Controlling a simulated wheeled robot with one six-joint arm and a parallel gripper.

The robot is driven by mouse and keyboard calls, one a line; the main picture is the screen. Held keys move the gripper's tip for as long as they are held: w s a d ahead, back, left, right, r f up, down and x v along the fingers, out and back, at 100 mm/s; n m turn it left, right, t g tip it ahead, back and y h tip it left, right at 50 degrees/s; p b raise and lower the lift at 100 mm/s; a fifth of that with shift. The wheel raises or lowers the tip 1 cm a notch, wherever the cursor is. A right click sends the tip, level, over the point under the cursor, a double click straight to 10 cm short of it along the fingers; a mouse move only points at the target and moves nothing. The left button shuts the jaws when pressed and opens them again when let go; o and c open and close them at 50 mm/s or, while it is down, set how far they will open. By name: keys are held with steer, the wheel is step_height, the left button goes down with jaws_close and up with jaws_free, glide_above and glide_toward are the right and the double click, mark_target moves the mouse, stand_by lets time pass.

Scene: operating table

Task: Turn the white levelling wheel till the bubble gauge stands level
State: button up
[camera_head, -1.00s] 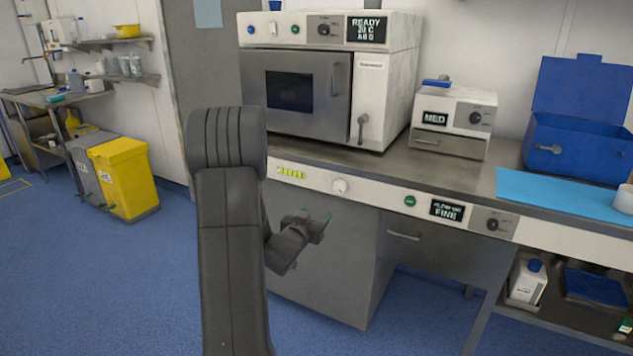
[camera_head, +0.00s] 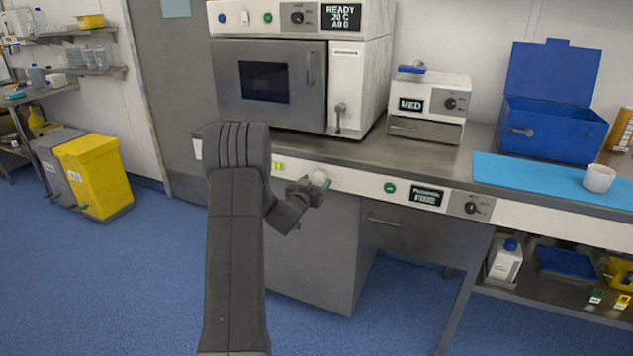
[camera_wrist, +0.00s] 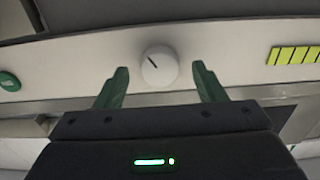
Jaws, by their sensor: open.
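The white levelling wheel (camera_head: 319,178) is on the front panel of the bench. In the wrist view the wheel (camera_wrist: 159,67) is a round knob with a dark pointer line toward its upper left. My gripper (camera_head: 312,188) is in front of the panel, close to the wheel. In the wrist view its two green fingers (camera_wrist: 160,84) are apart, one on each side of the wheel and a little below it; I see no contact. The yellow-green bubble gauge (camera_head: 278,166) is partly hidden by my arm. In the wrist view the gauge (camera_wrist: 294,55) shows dark division lines; the bubble is not clear.
A green button (camera_head: 390,188), a small display (camera_head: 426,196) and a dark knob (camera_head: 470,207) sit along the same panel. A drawer handle (camera_head: 384,221) sticks out below. An oven-like unit (camera_head: 268,85) stands on the bench. The blue floor (camera_head: 130,270) is open at the left.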

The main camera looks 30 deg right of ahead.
steer(key=shift+w+d, duration=0.45)
steer(key=shift+d, duration=0.1)
steer(key=c, duration=1)
steer(key=shift+f+m+b, duration=0.1)
steer(key=shift+m+b, duration=0.2)
steer(key=shift+b, duration=0.3)
